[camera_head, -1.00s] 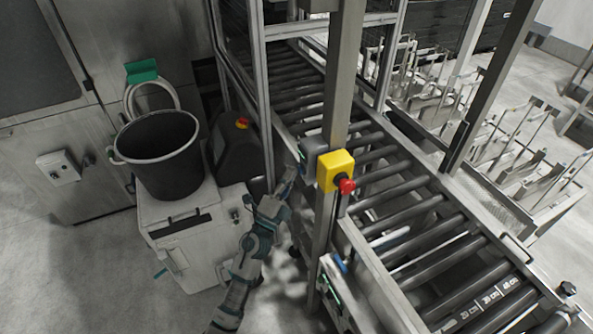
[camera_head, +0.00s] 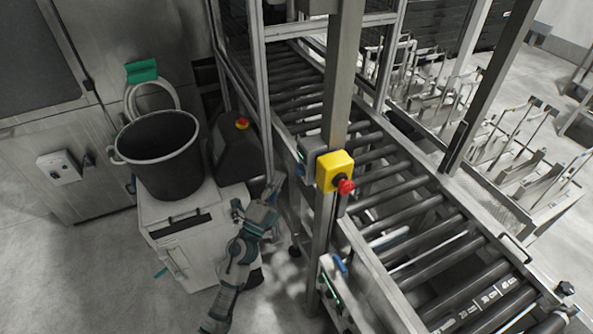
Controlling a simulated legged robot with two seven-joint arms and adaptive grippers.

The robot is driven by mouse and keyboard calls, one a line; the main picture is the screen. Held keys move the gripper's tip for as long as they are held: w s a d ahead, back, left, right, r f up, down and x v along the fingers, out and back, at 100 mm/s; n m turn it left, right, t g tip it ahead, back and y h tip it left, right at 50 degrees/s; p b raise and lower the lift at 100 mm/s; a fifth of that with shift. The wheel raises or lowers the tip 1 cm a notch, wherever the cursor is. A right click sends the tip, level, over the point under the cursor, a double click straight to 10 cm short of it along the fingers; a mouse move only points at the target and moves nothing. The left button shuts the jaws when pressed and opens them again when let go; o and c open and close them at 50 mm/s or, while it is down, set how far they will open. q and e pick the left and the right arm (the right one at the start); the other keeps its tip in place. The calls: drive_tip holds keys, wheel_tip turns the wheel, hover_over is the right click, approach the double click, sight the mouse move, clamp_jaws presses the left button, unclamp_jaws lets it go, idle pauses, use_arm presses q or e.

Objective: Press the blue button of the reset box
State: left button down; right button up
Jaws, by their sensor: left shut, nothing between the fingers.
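The reset box is a small grey box (camera_head: 310,147) on the metal post, left of the yellow box. Its left side face is seen at a steep angle, with a small green spot and, below it, a small bluish spot that may be the blue button (camera_head: 301,170). My left gripper (camera_head: 277,182) is shut and empty. In the picture it is a little below and left of the reset box, with a visible gap between them. My right gripper is not in view.
A yellow box (camera_head: 334,170) with a red emergency button is beside the reset box. The roller conveyor (camera_head: 400,215) runs behind the post. A black bucket (camera_head: 160,155) stands on a white cabinet (camera_head: 190,235) at left. Open floor lies at bottom left.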

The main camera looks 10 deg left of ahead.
use_arm(q)
drive_tip(key=s+a, duration=0.2)
drive_tip(key=shift+a, duration=0.4)
idle(0.5)
